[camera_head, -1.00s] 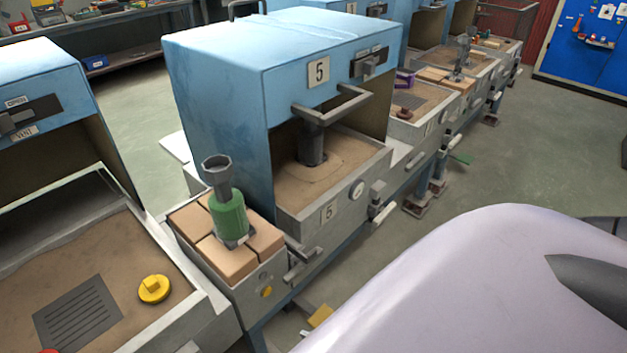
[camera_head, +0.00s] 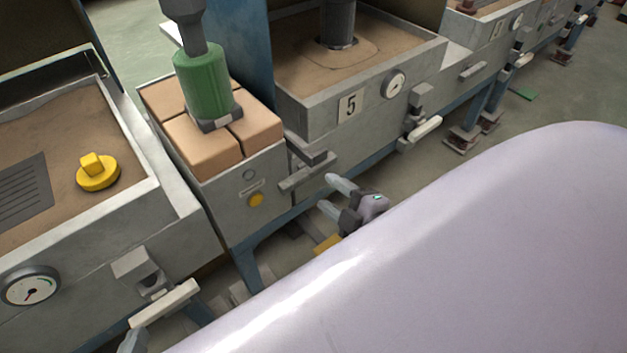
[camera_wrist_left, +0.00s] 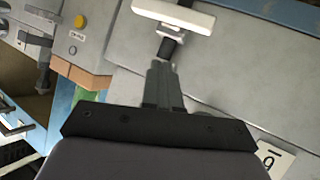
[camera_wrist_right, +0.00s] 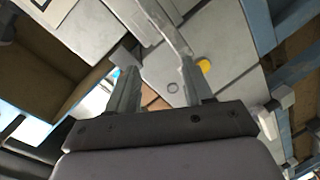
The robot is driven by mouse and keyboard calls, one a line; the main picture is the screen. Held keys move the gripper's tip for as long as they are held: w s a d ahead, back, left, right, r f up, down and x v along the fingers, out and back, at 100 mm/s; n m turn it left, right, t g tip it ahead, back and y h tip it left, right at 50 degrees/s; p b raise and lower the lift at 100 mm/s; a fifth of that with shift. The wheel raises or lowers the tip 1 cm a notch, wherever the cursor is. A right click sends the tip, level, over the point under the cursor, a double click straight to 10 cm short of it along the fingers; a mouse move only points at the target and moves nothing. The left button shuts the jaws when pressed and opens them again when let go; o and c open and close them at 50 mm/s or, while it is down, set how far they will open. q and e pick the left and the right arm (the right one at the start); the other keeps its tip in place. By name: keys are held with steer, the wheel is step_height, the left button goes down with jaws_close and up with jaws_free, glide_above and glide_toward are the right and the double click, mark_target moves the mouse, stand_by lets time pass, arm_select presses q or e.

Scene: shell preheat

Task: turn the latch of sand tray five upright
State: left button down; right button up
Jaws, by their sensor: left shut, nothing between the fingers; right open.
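Sand tray five (camera_head: 310,103) carries a "5" plate and a gauge. At its front right is a fitting with a pale handle bar (camera_head: 425,128), roughly level and slightly tilted. At its front left corner are a dark bar (camera_head: 312,150) and a lighter grey bar (camera_head: 305,172). I cannot tell which fitting is the latch. My right gripper (camera_head: 328,192) is open and empty, just below and right of the grey bar. In its wrist view the fingers (camera_wrist_right: 155,75) are apart. My left gripper (camera_head: 134,340) is shut and empty, below the left tray's pale handle (camera_head: 170,302); its fingers (camera_wrist_left: 163,70) point at that handle's stem.
A bench with brown blocks (camera_head: 260,128), a green-handled rammer (camera_head: 203,85) and a yellow button (camera_head: 257,200) stands between the trays. The left tray (camera_head: 175,228) holds a yellow knob (camera_head: 97,172). My pale body fills the lower right. Open floor lies right of the benches.

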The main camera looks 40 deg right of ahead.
mark_target(312, 176)
steer(key=w+f+n+b, duration=0.1)
steer(key=w+n+b, duration=0.1)
steer(key=b, duration=0.1)
steer(key=w+d+f+n+t+b, duration=0.1)
steer(key=w+f+n+b, duration=0.1)
steer(key=w+b, duration=0.1)
steer(key=w+d+f+n+t+b, duration=0.1)
steer(key=w+b, duration=0.1)
steer(key=b, duration=0.2)
steer(key=shift+w+f+n+y+b, duration=0.2)
steer(key=shift+f+n+y+b, duration=0.1)
steer(key=shift+n+b, duration=0.1)
arm_select(q)
steer(key=d+f+h, duration=0.2)
steer(key=d+f, duration=0.1)
steer(key=f, duration=0.3)
steer(key=shift+w+f+m+t, duration=0.15)
steer(key=shift+w+m+t, duration=0.1)
steer(key=shift+m+t, duration=0.05)
arm_select(e)
steer(key=shift+w+a, duration=0.15)
steer(key=shift+w, duration=0.85)
jaws_close()
